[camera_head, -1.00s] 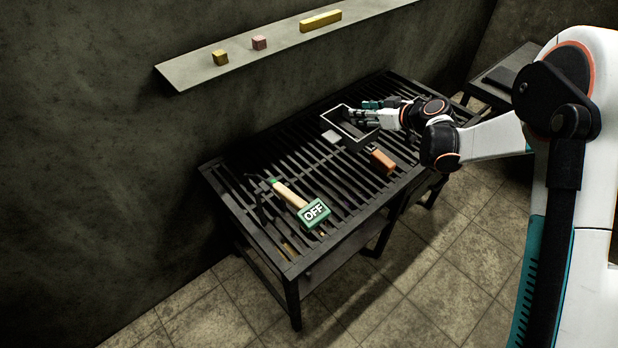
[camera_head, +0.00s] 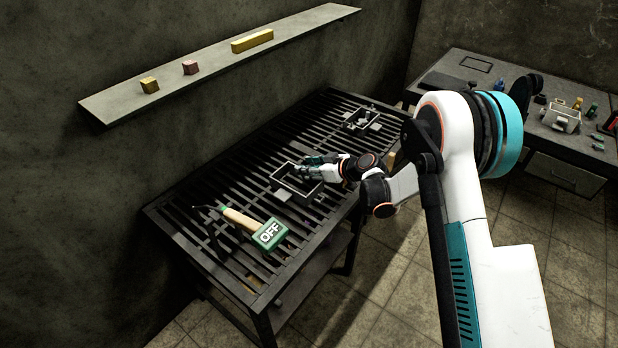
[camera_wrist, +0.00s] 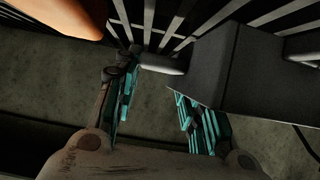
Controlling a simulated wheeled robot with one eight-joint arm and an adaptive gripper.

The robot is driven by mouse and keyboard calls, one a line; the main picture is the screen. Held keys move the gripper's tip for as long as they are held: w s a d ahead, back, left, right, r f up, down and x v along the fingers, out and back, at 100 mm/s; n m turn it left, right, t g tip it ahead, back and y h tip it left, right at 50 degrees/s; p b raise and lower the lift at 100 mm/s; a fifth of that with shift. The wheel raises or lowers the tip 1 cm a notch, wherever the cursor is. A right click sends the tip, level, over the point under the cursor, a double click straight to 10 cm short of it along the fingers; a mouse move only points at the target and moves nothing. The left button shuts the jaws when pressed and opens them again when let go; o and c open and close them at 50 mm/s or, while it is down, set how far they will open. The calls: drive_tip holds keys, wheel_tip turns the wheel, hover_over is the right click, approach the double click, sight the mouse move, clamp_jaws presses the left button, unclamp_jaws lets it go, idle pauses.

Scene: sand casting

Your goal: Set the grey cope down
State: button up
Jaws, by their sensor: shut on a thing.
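The grey cope (camera_head: 292,187) is an open rectangular frame over the slatted black table (camera_head: 180,238), near its middle in the head view. I cannot tell whether it touches the slats or hangs just above them. My gripper (camera_head: 313,167) is at the cope's far right side, shut on it. In the wrist view the cope's dark grey wall (camera_wrist: 255,65) fills the right, with a short round lug by my gripper's teal fingers (camera_wrist: 158,100). The fingers partly hide the cope in the head view.
Another grey frame (camera_head: 362,119) sits at the table's far end. A shelf (camera_head: 205,65) holds several blocks. A bench (camera_head: 560,155) with small items stands right.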

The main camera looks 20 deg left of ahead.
wheel_tip(320, 180, down, 4)
drive_tip(key=shift+r+b, duration=0.2)
drive_tip(key=shift+b, duration=0.35)
drive_tip(key=shift+r, duration=0.1)
drive_tip(key=o, duration=0.9)
drive_tip(key=p+v, duration=0.3)
drive_tip(key=v, duration=0.7)
drive_tip(key=shift+d+r, duration=0.2)
drive_tip(key=shift+d, duration=0.05)
drive_tip(key=shift+s+d+r+p, duration=0.15)
drive_tip(key=shift+d+p, duration=0.05)
drive_tip(key=shift+d, duration=0.1)
drive_tip(key=shift+s+d+r+p, duration=0.1)
drive_tip(key=shift+s+d+p, duration=0.1)
drive_tip(key=shift+d, duration=0.15)
